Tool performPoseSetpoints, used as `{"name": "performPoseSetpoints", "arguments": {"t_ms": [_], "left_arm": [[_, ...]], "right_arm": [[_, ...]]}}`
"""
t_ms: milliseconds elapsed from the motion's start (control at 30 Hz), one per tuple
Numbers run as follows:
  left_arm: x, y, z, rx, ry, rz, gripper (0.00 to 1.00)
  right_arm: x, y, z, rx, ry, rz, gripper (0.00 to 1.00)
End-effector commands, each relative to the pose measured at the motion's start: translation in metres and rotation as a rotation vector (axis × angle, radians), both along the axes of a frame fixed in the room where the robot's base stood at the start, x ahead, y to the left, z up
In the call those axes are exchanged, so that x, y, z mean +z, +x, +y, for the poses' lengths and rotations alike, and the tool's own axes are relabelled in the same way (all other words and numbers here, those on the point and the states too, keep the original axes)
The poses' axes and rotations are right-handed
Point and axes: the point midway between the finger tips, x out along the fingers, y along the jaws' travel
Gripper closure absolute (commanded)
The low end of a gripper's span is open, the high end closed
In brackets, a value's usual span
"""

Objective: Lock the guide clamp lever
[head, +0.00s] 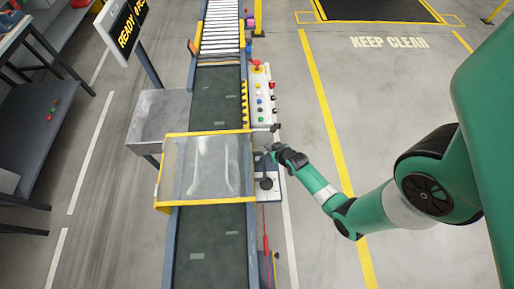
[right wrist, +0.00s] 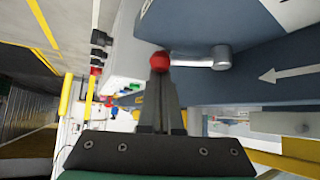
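The guide clamp lever (right wrist: 205,60) shows in the right wrist view as a short silver arm. It has a red ball knob (right wrist: 159,60) at its left end and a round silver hub at its right end. It lies about level across the picture against the blue-grey conveyor side. My right gripper (right wrist: 160,76) has its dark fingers together, with the tips right at the knob. I see nothing between them, and cannot tell whether they touch the knob. In the head view my right gripper (head: 274,149) is beside the conveyor's right edge, where the lever is too small to make out. My left gripper is not in view.
A clear guard with a yellow frame (head: 208,133) spans the conveyor belt (head: 215,92). A control panel with several buttons (head: 262,95) stands along its right side. A white arrow (right wrist: 290,73) on the conveyor side points left. The floor to the right is clear.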

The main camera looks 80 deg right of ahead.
Motion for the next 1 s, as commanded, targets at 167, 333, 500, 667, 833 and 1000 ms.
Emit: {"name": "performPoseSetpoints", "arguments": {"t_ms": [167, 333, 500, 667, 833, 1000], "left_arm": [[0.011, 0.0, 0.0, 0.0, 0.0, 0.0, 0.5], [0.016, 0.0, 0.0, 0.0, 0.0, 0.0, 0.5], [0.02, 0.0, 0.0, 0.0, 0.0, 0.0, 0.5], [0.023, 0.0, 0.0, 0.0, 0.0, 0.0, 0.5], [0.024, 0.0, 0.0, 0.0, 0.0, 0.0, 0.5], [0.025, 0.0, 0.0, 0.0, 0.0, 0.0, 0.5]], "right_arm": [[0.001, -0.017, 0.001, -0.018, 0.005, 0.003, 1.0], [0.0, -0.023, 0.008, -0.016, 0.005, 0.002, 1.0], [0.0, -0.027, 0.015, -0.014, 0.002, 0.003, 1.0], [0.0, -0.029, 0.02, -0.014, 0.003, 0.002, 1.0], [0.0, -0.03, 0.023, -0.015, 0.001, 0.001, 1.0], [0.0, -0.031, 0.024, -0.015, 0.001, 0.001, 1.0]]}}
